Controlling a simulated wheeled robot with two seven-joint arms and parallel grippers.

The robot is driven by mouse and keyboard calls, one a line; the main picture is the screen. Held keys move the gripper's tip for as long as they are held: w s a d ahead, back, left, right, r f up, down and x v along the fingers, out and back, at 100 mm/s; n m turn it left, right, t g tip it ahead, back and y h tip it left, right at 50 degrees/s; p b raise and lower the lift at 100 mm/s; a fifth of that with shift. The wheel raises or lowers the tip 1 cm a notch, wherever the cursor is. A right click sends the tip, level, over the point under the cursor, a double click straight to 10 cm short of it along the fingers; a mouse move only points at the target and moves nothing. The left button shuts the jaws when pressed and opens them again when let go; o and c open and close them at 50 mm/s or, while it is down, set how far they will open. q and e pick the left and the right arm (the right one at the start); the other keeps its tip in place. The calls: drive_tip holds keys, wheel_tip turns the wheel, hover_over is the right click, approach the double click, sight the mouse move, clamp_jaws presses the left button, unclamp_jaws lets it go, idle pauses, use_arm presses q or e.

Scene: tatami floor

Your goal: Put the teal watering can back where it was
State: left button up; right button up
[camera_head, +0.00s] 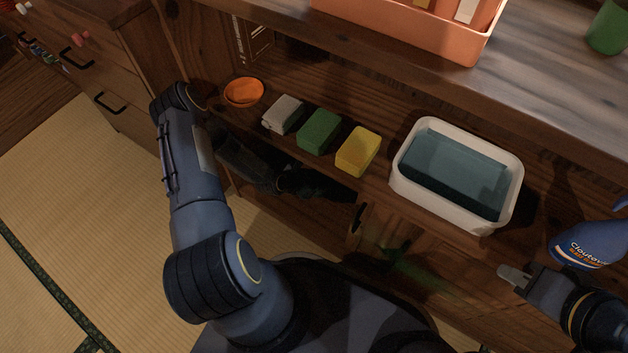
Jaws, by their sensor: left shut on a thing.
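I cannot make out a teal watering can in this view. My right gripper (514,277) is at the lower right, in front of the cabinet, near a blue spray bottle (585,247). Its finger gap does not show clearly.
On the middle shelf stand an orange bowl (244,92), a grey block (283,115), a green sponge (319,131), a yellow sponge (358,151) and a white basin (403,187), teal inside. An orange crate (400,27) and green cup (607,32) are above. Tatami (80,210) is clear at left.

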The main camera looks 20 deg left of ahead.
use_arm(q)
drive_tip(key=o, duration=1.2)
drive_tip(key=shift+f, duration=0.1)
drive_tip(key=shift+c, duration=0.2)
drive_tip(key=shift+r, duration=0.25)
drive_tip(key=p+v, duration=0.5)
drive_tip(key=v, duration=0.7)
drive_tip(key=shift+s+f, duration=0.1)
drive_tip(key=shift+f, duration=0.05)
